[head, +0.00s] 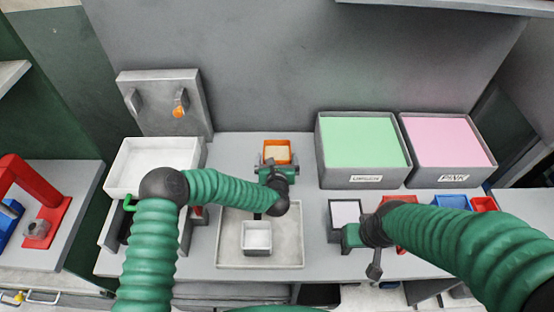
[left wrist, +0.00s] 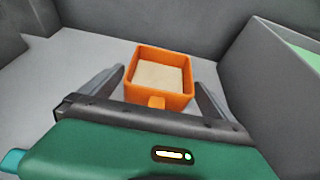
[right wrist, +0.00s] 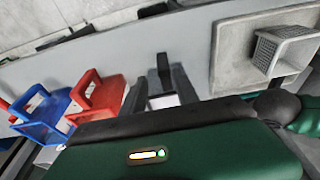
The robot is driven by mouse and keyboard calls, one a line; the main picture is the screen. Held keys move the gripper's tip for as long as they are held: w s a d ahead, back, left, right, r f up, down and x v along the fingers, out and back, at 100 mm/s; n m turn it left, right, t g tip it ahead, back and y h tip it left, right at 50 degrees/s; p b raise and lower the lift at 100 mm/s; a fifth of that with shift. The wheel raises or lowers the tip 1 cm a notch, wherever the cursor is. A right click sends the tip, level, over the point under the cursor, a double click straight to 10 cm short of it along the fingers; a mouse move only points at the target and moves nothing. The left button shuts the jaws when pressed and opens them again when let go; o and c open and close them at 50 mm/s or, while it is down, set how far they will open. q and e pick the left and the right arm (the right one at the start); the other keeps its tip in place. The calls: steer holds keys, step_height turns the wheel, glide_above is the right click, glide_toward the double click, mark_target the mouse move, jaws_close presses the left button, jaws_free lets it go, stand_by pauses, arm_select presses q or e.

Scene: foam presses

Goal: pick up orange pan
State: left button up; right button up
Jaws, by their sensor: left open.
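The orange pan (head: 288,146) is a small square pan with pale tan filling, on the grey table near the back wall. In the left wrist view the orange pan (left wrist: 145,92) lies between the two open fingers, its short tab toward the gripper. My left gripper (head: 277,162) is at the pan's near side; I cannot tell whether the fingers touch it. My right gripper (head: 350,230) is beside a dark pan with white filling (head: 345,212). Its fingers (right wrist: 160,92) show with a dark part and white filling between them; any grip is unclear.
Green foam bin (head: 364,178) and pink foam bin (head: 449,157) stand right of the orange pan. A white tray (head: 125,175) is at left. A grey tray (head: 232,258) holds a white basket (head: 257,238). Red and blue scoops (right wrist: 95,90) lie near my right gripper.

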arm_select(q)
steer(key=shift+c, duration=0.4)
steer(key=c, duration=1.1)
step_height(320, 180, up, 18)
steer(key=p, duration=1.1)
